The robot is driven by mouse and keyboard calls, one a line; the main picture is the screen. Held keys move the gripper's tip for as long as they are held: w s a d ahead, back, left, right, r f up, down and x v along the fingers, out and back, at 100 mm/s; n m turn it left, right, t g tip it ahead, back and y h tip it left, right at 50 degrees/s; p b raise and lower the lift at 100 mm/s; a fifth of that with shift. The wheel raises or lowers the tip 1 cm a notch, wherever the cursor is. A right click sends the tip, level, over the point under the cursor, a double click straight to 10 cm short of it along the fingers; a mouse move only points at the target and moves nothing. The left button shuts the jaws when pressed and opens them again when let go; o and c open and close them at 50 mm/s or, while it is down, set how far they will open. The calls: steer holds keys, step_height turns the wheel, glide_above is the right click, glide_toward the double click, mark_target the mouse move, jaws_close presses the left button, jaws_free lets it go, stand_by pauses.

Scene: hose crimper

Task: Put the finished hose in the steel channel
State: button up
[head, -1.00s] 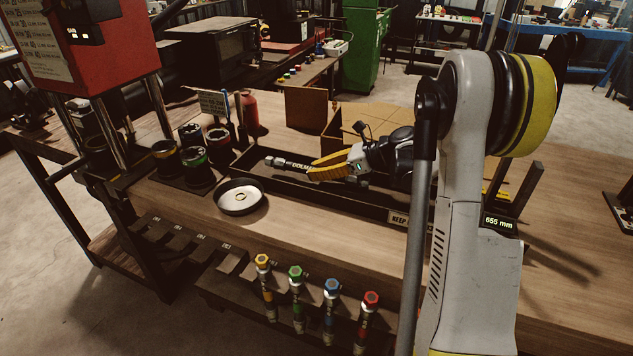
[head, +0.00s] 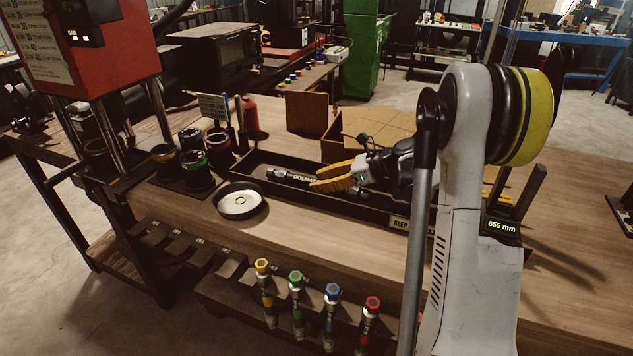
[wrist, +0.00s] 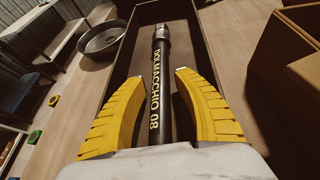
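The finished hose, black with a steel end fitting and yellow lettering, shows in the head view (head: 285,175) and the wrist view (wrist: 161,85). It lies lengthwise between the walls of the long dark steel channel (head: 395,222), which also shows in the wrist view (wrist: 222,75). My gripper (head: 314,178) is low over the channel. In the wrist view its yellow fingers (wrist: 159,76) stand on either side of the hose with a gap on each side, so it is open. The hose's near end is hidden under my gripper.
A round metal dish (head: 240,201) stands in front of the channel. Several dark cups (head: 196,165) are at the left, by the red press (head: 95,45). An open cardboard box (head: 372,128) is behind the channel. Several colour-capped fittings (head: 297,277) hang at the bench front.

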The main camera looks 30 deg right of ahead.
steer(key=p+v, duration=0.3)
steer(key=v, duration=0.7)
steer(key=shift+s+d+r, duration=0.2)
steer(key=shift+s+r, duration=0.05)
steer(key=shift+r, duration=0.05)
steer(key=s+a+r+n+g+h, duration=0.25)
steer(key=a+n, duration=0.35)
steer(key=a, duration=0.3)
steer(key=s+a+r+n+g+h, duration=0.1)
steer(key=s+a+r+n+h, duration=0.2)
steer(key=a+n, duration=0.5)
steer(key=s+a+n+t+h, duration=0.1)
steer(key=s+a+n, duration=0.3)
steer(key=s+n, duration=0.2)
steer(key=s+a+f+n+t+h, duration=0.1)
steer(key=s+a+n+h, duration=0.1)
steer(key=s+a+n, duration=0.2)
steer(key=s+n, duration=0.3)
steer(key=s, duration=0.1)
steer(key=shift+s+a+f, duration=0.15)
steer(key=shift+s+a, duration=0.1)
steer(key=shift+a, duration=0.05)
steer(key=shift+h, duration=0.25)
